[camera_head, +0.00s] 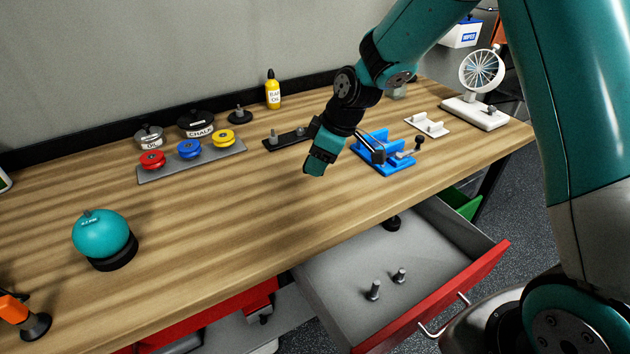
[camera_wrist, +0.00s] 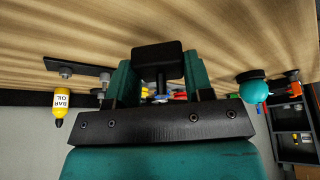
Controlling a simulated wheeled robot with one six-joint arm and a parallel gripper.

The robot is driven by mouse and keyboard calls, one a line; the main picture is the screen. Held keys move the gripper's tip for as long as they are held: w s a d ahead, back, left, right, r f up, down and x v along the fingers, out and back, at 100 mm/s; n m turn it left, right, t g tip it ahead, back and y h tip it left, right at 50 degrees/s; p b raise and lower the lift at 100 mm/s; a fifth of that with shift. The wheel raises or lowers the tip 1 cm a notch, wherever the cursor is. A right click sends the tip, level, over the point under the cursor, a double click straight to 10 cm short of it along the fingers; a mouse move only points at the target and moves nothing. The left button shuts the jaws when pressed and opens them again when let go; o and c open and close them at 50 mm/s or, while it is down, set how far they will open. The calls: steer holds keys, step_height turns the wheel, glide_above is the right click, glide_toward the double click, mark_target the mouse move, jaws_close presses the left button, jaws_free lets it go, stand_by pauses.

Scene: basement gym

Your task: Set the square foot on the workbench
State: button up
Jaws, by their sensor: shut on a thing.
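My gripper (camera_head: 318,162) is over the workbench (camera_head: 215,215), left of the blue vise-like fixture. The foot is hidden behind the fingers in the head view. The bench's wood top fills the upper wrist view, close beyond the foot. I cannot tell whether the foot touches it.
Nearby are a black plate with studs (camera_head: 285,138), the blue fixture (camera_head: 383,155) and a white bracket (camera_head: 427,124). A grey tray (camera_head: 190,162) holds coloured discs. A teal ball (camera_head: 100,232) stands left. An open drawer (camera_head: 345,265) juts out below. The front middle of the bench is clear.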

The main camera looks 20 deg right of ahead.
mark_target(313, 193)
steer(key=shift+f, duration=3.45)
steer(key=shift+f, duration=0.1)
steer(key=o, duration=0.9)
steer(key=v, duration=1.2)
steer(key=s+a+r+m, duration=0.1)
steer(key=s+a+r, duration=0.2)
steer(key=s, duration=0.5)
steer(key=s+a+r+m+g, duration=0.1)
steer(key=s+a+r, duration=0.1)
steer(key=s, duration=0.7)
steer(key=s+a+r+m+g, duration=0.1)
steer(key=s+a+r+m, duration=0.1)
steer(key=s+r, duration=0.3)
steer(key=shift+s+a+r+y, duration=0.1)
steer(key=shift+s+a, duration=0.2)
steer(key=shift+s, duration=0.45)
steer(key=shift+s+a+y, duration=0.1)
steer(key=shift+s+a, duration=0.15)
steer(key=shift+s, duration=0.5)
steer(key=shift+s+a+y, duration=0.1)
steer(key=shift+s+a, duration=0.2)
steer(key=shift+s, duration=0.45)
